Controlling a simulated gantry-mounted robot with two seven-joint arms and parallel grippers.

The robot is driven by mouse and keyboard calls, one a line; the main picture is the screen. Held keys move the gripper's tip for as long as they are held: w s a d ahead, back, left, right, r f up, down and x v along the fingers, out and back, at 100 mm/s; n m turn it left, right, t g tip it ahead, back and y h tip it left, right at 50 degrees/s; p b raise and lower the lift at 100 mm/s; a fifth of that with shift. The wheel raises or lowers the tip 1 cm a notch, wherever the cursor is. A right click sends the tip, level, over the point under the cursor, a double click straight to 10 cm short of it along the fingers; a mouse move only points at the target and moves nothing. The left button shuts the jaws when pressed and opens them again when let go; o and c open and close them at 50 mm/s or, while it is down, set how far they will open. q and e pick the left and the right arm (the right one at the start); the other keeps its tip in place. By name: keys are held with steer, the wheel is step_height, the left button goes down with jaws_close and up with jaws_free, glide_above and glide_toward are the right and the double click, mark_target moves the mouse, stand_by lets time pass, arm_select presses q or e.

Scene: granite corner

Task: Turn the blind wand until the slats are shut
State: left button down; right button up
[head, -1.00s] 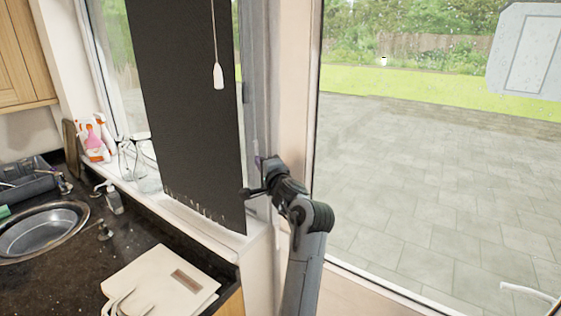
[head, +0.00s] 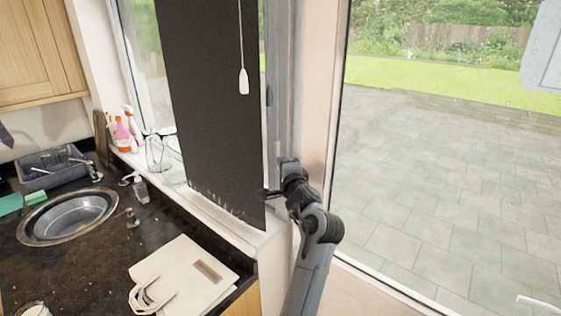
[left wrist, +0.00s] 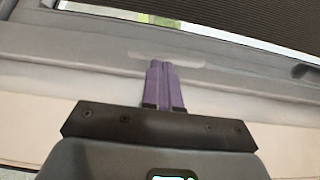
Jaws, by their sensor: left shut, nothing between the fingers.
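The blind (head: 215,120) is a dark panel hanging in front of the left window; single slats cannot be told apart in the head view. In the left wrist view its dark ribbed surface (left wrist: 220,22) crosses the top. The wand (head: 243,80) is a thin pale cord with a white paddle-shaped end, hanging before the blind's upper right part. My left gripper (head: 286,160) is right of the blind and below the wand, apart from it. Its purple fingers are shut and empty in the left wrist view (left wrist: 163,82), by the grey window frame. My right gripper is not in view.
A counter with a round sink (head: 70,217) and a cream bag-like item (head: 185,275) lies at lower left. Spray bottles (head: 125,130) and clear glassware (head: 160,152) stand on the sill. A large glass pane (head: 440,170) is right of my arm.

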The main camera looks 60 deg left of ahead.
arm_select(q)
steer(key=d, duration=1.2)
steer(key=s+d+f+m+t+p, duration=0.1)
steer(key=s+f+m+p, duration=0.1)
steer(key=s+f+m, duration=0.3)
steer(key=s+f+m+t+p, duration=0.1)
steer(key=f+m+t+p, duration=0.1)
steer(key=f, duration=0.4)
steer(key=s+d+f+m+t+h+p, duration=0.2)
steer(key=d+f+m+t+h+p, duration=0.15)
steer(key=d+f+h, duration=0.9)
steer(key=s+d+f+n+g+h, duration=0.2)
steer(key=s+d+n+g, duration=0.1)
steer(key=s+d+n, duration=0.2)
steer(key=s+d+f+n+g+h, duration=0.2)
steer(key=s+d+n, duration=0.4)
steer(key=s+d, duration=0.4)
steer(key=shift+d+g+h, duration=0.55)
steer(key=shift+d+g, duration=0.7)
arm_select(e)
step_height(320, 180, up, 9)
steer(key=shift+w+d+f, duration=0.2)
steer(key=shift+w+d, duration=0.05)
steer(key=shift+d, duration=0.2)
